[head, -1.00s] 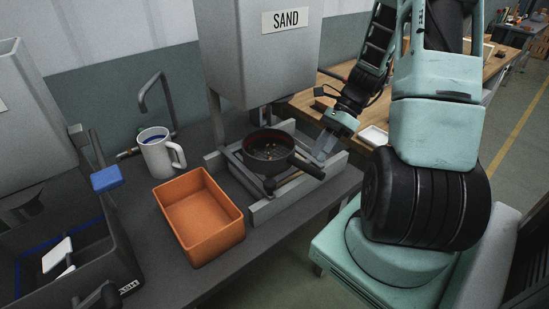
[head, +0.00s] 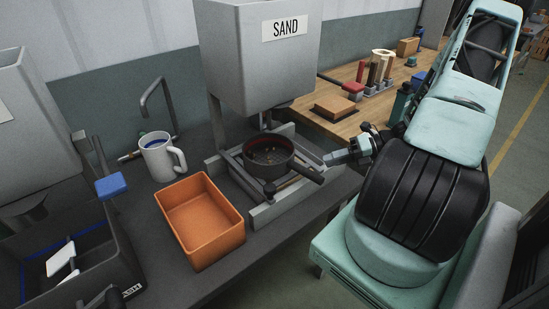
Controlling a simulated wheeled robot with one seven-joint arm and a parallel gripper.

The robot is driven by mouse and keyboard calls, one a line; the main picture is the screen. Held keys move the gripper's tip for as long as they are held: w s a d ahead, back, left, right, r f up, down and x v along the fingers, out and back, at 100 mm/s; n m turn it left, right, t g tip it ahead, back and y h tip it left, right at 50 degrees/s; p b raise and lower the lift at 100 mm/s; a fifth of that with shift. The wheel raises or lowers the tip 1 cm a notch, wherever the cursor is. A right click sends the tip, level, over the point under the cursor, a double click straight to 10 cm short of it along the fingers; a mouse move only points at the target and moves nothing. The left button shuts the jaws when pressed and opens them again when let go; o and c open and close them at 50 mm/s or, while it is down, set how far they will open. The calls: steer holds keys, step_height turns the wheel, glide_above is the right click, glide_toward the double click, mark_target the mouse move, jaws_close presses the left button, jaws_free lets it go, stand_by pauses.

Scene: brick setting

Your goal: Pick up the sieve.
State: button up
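The sieve (head: 268,163) is a round dark pan with a reddish inner rim and small bits inside. My gripper (head: 330,159) is just right of the sieve, above and behind the handle's end, pointing left. I see no contact with the handle. The fingers are small and seen from the side, so their opening is unclear.
The grey hopper (head: 258,72) labelled SAND hangs close above the sieve. An orange bin (head: 203,247) and a white mug (head: 157,160) stand to the left on the dark bench. A black box (head: 105,262) is at far left. A wooden table (head: 320,114) stands behind.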

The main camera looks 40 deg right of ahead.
mark_target(301, 166)
steer(key=shift+w+p+x, duration=0.25)
steer(key=shift+p+x, duration=1.3)
steer(key=shift+x, duration=3.35)
steer(key=shift+d+r, duration=0.15)
jaws_close()
